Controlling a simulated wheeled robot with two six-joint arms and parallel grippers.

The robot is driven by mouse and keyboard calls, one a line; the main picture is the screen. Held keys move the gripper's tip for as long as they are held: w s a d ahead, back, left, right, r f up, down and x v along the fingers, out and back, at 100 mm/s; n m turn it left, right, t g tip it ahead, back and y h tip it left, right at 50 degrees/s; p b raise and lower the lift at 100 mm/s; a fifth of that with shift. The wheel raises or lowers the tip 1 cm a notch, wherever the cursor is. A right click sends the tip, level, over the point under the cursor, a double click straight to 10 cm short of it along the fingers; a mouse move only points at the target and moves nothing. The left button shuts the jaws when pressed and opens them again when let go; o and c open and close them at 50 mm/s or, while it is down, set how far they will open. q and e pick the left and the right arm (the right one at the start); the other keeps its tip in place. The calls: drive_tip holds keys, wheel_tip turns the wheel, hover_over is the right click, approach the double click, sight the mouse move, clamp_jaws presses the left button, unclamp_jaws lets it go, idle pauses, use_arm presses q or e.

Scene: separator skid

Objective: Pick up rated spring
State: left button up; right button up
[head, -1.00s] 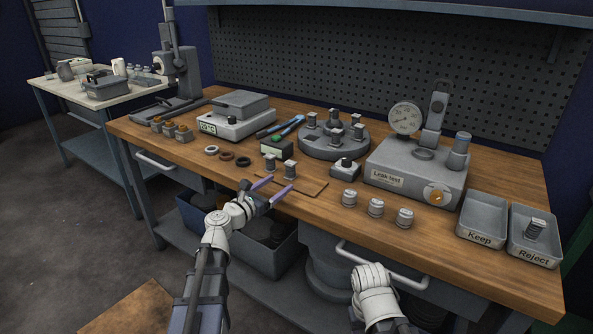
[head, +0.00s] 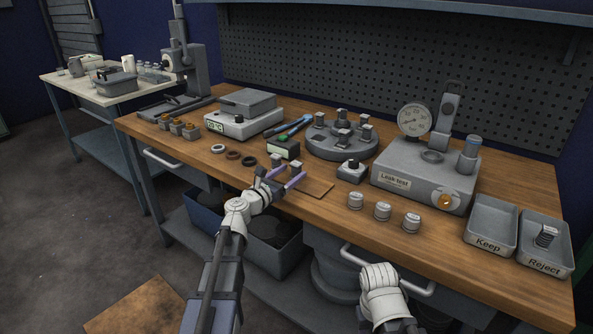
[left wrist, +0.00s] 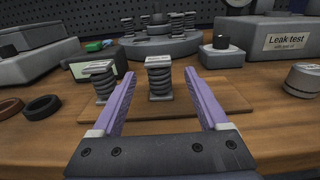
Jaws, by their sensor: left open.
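Two dark coil springs with grey caps stand upright on a thin brown board (left wrist: 225,98). One spring (left wrist: 160,80) is in line with the gap between the purple fingers of my left gripper (left wrist: 163,95); the other spring (left wrist: 102,82) stands just left of the left finger. I cannot tell which is the rated spring. In the head view, my left gripper (head: 283,182) is open and empty at the board, its fingers partly hiding the springs. Only part of my right arm shows; its gripper is not visible.
Behind the board stand a round holder (head: 340,147) with several springs and a small green-topped box (head: 284,149). The leak test unit (head: 425,178), several metal caps (head: 383,211), the Keep tray (head: 468,238) and Reject tray (head: 523,258) are to the right. Rings (head: 233,155) lie left.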

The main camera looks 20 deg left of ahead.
sight(293, 169)
use_arm(q)
drive_tip(key=x, duration=0.3)
drive_tip(key=shift+w+d+r, duration=0.1)
drive_tip(key=shift+w+r, duration=0.05)
drive_tip(key=shift+w, duration=0.2)
drive_tip(key=shift+c, duration=0.4)
clamp_jaws()
